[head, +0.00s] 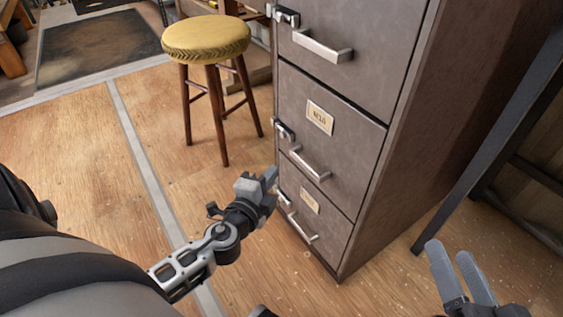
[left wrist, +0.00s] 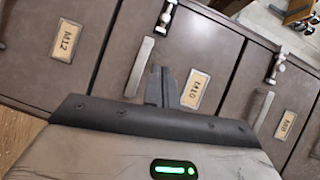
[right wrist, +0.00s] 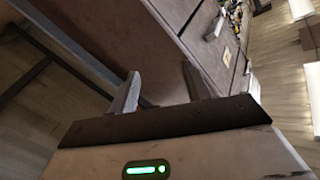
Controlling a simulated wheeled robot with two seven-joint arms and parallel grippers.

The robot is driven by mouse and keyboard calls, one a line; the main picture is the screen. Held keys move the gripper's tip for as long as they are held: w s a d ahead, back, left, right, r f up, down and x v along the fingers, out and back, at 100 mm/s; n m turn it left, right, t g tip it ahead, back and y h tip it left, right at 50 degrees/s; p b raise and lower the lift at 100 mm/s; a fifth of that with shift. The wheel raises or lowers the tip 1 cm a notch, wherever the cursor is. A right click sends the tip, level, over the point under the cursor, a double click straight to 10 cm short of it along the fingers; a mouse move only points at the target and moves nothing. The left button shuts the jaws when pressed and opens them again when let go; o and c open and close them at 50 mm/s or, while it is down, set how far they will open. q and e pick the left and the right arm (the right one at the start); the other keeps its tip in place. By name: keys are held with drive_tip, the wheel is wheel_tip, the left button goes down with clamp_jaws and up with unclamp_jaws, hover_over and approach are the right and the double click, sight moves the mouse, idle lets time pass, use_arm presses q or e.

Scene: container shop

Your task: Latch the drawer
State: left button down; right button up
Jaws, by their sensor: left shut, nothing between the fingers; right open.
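A grey metal cabinet (head: 345,85) has stacked drawers that look shut. The middle drawer carries label M10 (head: 320,117), a bar handle (head: 310,163) and a small metal latch (head: 284,131) at its left edge; its latch also shows in the left wrist view (left wrist: 165,12). The top drawer has a latch (head: 287,16) and handle (head: 322,46). The bottom drawer's latch (head: 283,199) is partly visible. I cannot tell which latches are fastened. My left gripper (head: 270,175) is shut and empty, in front of the lower drawers. My right gripper (head: 456,262) is open and empty, right of the cabinet.
A stool with a yellow seat (head: 206,38) stands left of the cabinet. A dark metal frame leg (head: 490,145) stands to the right. A dark mat (head: 95,45) lies at the back left. The wooden floor (head: 90,165) in front is clear.

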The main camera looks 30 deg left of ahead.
use_arm(q)
drive_tip(key=shift+w+a, duration=0.1)
idle(0.3)
approach(289, 133)
drive_tip(key=w+d, duration=0.1)
drive_tip(key=d, duration=0.2)
drive_tip(key=w+a, duration=0.1)
drive_tip(key=w+a+b, duration=0.1)
drive_tip(key=w, duration=0.1)
drive_tip(key=shift+a+f, duration=0.3)
drive_tip(key=shift+f, duration=0.05)
drive_tip(key=shift+w+a+b, duration=0.3)
drive_tip(key=shift+a, duration=0.25)
use_arm(e)
drive_tip(key=shift+w+d+r+n+t+y, duration=0.2)
drive_tip(key=shift+w+r+n+t, duration=0.3)
drive_tip(key=shift+r, duration=0.25)
drive_tip(key=shift+w+d+r+n+t+y, duration=0.1)
drive_tip(key=shift+w+r+n+t+y, duration=0.1)
drive_tip(key=shift+w+r+n+t, duration=0.3)
drive_tip(key=shift+s+r, duration=0.15)
drive_tip(key=shift+r, duration=0.05)
